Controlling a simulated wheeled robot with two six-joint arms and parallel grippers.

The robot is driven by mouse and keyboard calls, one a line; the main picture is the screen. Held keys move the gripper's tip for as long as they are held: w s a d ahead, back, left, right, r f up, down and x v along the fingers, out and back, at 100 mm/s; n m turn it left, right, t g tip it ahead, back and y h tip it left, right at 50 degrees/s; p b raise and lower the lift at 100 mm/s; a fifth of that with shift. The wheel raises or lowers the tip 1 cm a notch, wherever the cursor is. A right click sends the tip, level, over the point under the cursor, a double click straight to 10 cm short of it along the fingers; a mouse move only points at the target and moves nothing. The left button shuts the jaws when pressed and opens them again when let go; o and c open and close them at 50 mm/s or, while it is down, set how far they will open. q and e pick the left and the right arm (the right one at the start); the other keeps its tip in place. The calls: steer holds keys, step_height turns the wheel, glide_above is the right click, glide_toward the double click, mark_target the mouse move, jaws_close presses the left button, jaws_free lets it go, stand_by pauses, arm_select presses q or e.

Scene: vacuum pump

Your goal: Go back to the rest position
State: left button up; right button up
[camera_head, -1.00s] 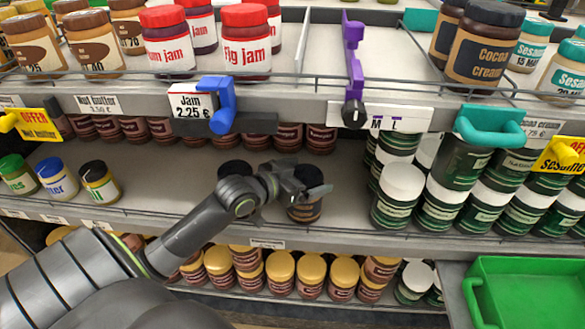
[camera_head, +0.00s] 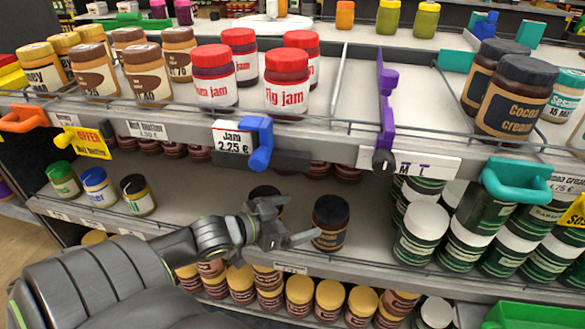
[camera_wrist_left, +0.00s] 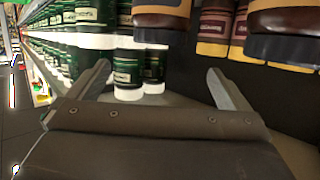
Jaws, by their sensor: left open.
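My left gripper (camera_head: 292,221) is open and empty at the middle shelf's front, left of a dark jar with a black lid (camera_head: 331,224). The jar stands upright near the shelf edge, apart from the fingers. A second black-lidded jar (camera_head: 265,192) stands behind the gripper and is partly hidden by it. In the left wrist view both fingers (camera_wrist_left: 160,78) are spread with nothing between them. My left arm comes in from the lower left. My right gripper is not in view.
Green jars with white lids (camera_head: 422,232) stand right of the dark jar. A blue hook (camera_head: 261,144) sticks out above the gripper. A green crate (camera_head: 535,315) is at lower right.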

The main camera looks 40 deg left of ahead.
arm_select(q)
steer(key=shift+s, duration=0.1)
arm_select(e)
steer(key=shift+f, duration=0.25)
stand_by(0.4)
arm_select(q)
steer(key=s+d+f+n+g+y, duration=0.25)
steer(key=s+f+g, duration=0.25)
steer(key=s+f, duration=0.3)
steer(key=s+d+f+n+g+y, duration=0.1)
steer(key=s+d+f+g+y, duration=0.2)
steer(key=s+f+g, duration=0.5)
steer(key=s+d+f+h+p, duration=0.1)
steer(key=s+f, duration=0.2)
steer(key=f, duration=0.7)
steer(key=s+d+f+h, duration=0.1)
steer(key=s+f, duration=0.3)
steer(key=f, duration=0.7)
steer(key=s+a+p, duration=0.3)
steer(key=s+p, duration=0.7)
steer(key=p, duration=0.6)
steer(key=shift+s+y, duration=0.15)
steer(key=shift+y, duration=0.2)
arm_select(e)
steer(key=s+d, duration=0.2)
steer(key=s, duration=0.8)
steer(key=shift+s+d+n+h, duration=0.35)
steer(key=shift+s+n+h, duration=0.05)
